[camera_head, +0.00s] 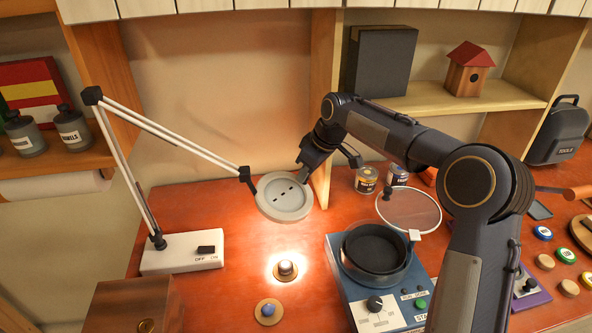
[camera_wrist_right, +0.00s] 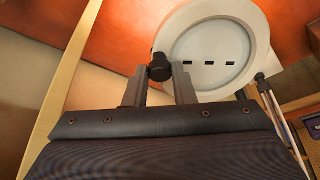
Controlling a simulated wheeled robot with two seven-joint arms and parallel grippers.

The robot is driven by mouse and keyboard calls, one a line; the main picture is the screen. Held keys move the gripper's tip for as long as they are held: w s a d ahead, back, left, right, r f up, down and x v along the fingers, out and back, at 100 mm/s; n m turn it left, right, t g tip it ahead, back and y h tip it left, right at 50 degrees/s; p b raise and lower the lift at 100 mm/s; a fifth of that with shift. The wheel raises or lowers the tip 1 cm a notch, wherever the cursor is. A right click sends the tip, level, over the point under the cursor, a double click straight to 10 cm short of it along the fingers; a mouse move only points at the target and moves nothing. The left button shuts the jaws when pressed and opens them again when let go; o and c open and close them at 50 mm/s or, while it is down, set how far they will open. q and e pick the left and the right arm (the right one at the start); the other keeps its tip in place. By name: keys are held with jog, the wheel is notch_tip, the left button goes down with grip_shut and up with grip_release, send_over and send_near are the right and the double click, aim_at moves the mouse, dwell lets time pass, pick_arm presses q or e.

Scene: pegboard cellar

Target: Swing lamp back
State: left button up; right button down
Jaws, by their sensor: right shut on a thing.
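The desk lamp has a white base (camera_head: 182,254) with an OFF/ON switch (camera_head: 206,250) on the table at left. Its white jointed arm (camera_head: 180,140) rises from the base, bends at a black elbow, and slopes down to the right. The round, pale lamp head (camera_head: 284,197) hangs above the table; it also shows in the right wrist view (camera_wrist_right: 232,25). My right gripper (camera_head: 306,177) is at the head's upper right edge. Its fingers (camera_wrist_right: 165,82) are shut on the small black knob (camera_wrist_right: 160,67) at the head's rim. My left gripper is not in view.
A bright light spot lies around a small metal piece on a wooden disc (camera_head: 286,271). A disc with a blue knob (camera_head: 268,311) is nearby. A blue device with a black bowl (camera_head: 375,248) and a round mesh screen (camera_head: 408,211) stand to the right. A wooden upright (camera_head: 322,110) is behind the head.

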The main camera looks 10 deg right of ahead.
jog(key=shift+w+r, duration=0.15)
jog(key=shift+w, duration=0.05)
jog(key=c, duration=1.7)
grip_release()
jog(key=o, duration=0.5)
jog(key=shift+w, duration=0.3)
jog(key=shift+c, duration=0.2)
jog(key=shift+s, duration=0.1)
jog(key=v, duration=0.7)
jog(key=shift+r+b, duration=0.3)
jog(key=shift+b, duration=0.1)
jog(key=shift+s, duration=0.2)
